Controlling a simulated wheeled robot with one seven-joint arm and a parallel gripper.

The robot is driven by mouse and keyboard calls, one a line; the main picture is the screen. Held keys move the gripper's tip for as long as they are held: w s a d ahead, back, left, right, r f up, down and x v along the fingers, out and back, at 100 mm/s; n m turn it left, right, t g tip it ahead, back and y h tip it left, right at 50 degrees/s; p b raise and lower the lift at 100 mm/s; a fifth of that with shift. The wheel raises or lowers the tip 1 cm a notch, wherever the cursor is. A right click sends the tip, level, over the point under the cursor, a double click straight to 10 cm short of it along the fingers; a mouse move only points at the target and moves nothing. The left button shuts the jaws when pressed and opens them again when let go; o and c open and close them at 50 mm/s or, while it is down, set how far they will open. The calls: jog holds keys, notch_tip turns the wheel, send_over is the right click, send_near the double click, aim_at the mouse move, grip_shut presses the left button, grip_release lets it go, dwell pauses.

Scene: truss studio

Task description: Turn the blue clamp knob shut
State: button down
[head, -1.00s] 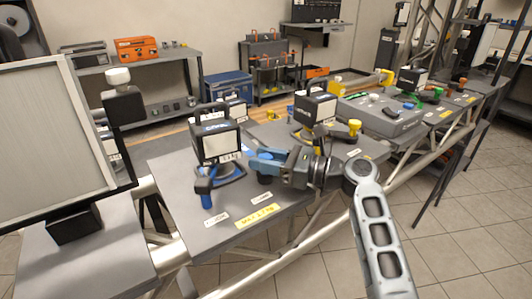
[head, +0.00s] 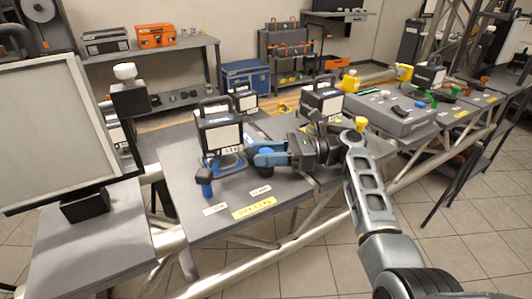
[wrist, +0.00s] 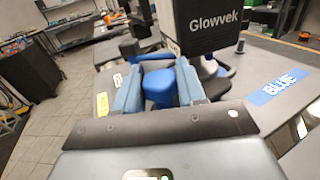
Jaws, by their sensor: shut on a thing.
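The blue clamp knob (wrist: 159,86) is between the two blue-grey fingers of my gripper (wrist: 160,92) in the wrist view. The gripper is shut on it. In the head view my gripper (head: 258,155) reaches in from the right, just right of the lamp with the blue yoke, and its fingers mostly hide the knob. A dark round base shows under the fingers. The lamp (head: 220,138), a black box with a white front, stands on the grey table (head: 190,226). In the wrist view its black housing (wrist: 208,22) reads "Glowvek". The knob's turn angle cannot be told.
A second lamp (head: 323,103) with yellow parts stands behind my arm. A large pale panel (head: 55,130) is at the left.

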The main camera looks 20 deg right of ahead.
jog(key=shift+w+r, duration=0.1)
jog(key=shift+r, duration=0.3)
jog(key=c, duration=0.9)
grip_release()
jog(key=shift+o, duration=0.8)
jog(key=shift+f, duration=0.2)
notch_tip(320, 180, up, 4)
jog(key=shift+r, duration=0.25)
jog(key=s+d+r, duration=0.6)
jog(key=d, duration=0.4)
jog(key=shift+r, duration=0.3)
